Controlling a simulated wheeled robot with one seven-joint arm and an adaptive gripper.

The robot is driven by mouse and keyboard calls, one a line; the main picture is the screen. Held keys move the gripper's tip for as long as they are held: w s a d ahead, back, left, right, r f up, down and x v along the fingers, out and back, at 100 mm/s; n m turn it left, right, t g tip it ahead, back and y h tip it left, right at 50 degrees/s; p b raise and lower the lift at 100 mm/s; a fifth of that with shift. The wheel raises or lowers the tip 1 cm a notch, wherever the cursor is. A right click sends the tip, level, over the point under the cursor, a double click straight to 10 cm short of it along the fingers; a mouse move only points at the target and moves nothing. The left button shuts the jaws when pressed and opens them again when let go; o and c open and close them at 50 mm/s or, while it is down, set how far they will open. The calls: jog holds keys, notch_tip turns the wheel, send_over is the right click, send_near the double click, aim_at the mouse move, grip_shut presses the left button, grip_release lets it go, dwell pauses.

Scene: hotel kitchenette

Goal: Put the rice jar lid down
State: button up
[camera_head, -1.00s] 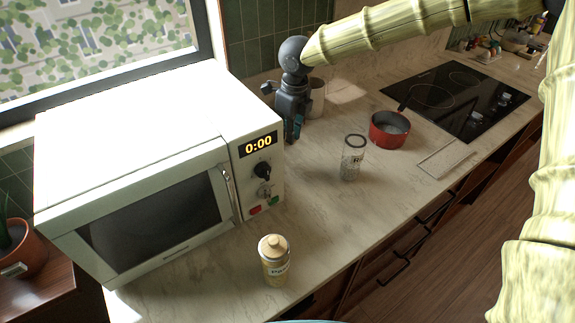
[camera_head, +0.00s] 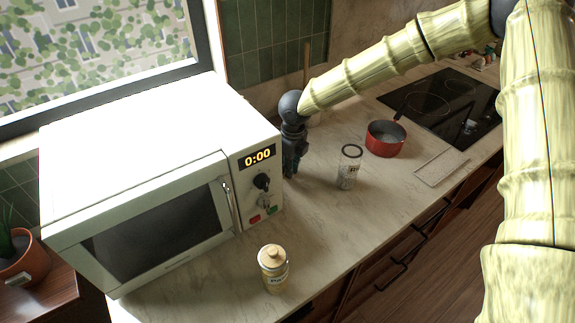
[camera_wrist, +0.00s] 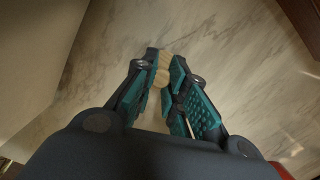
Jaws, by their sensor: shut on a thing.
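My gripper (camera_head: 291,172) points down just right of the microwave's control panel, low over the counter. In the wrist view my gripper (camera_wrist: 164,60) has its teal-padded fingers closed on a small pale wooden lid (camera_wrist: 161,76), partly hidden between them. The lid is hidden in the head view. I cannot tell whether it touches the counter. The glass rice jar (camera_head: 349,170) stands upright and without a lid on the counter, right of my gripper. Its label is only partly readable.
The white microwave (camera_head: 130,135) stands close on the left. A pasta jar (camera_head: 273,272) with its lid on stands at the front. A red pot (camera_head: 385,140) and the black cooktop (camera_head: 440,105) are to the right. Bare counter (camera_head: 315,225) lies in front of my gripper.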

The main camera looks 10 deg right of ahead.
jog(key=shift+s, duration=0.1)
jog(key=o, duration=0.7)
jog(key=shift+f, duration=0.1)
jog(key=shift+o, duration=0.2)
notch_tip(320, 180, up, 12)
jog(key=b, duration=0.2)
jog(key=shift+s+d, duration=0.4)
jog(key=shift+s, duration=0.05)
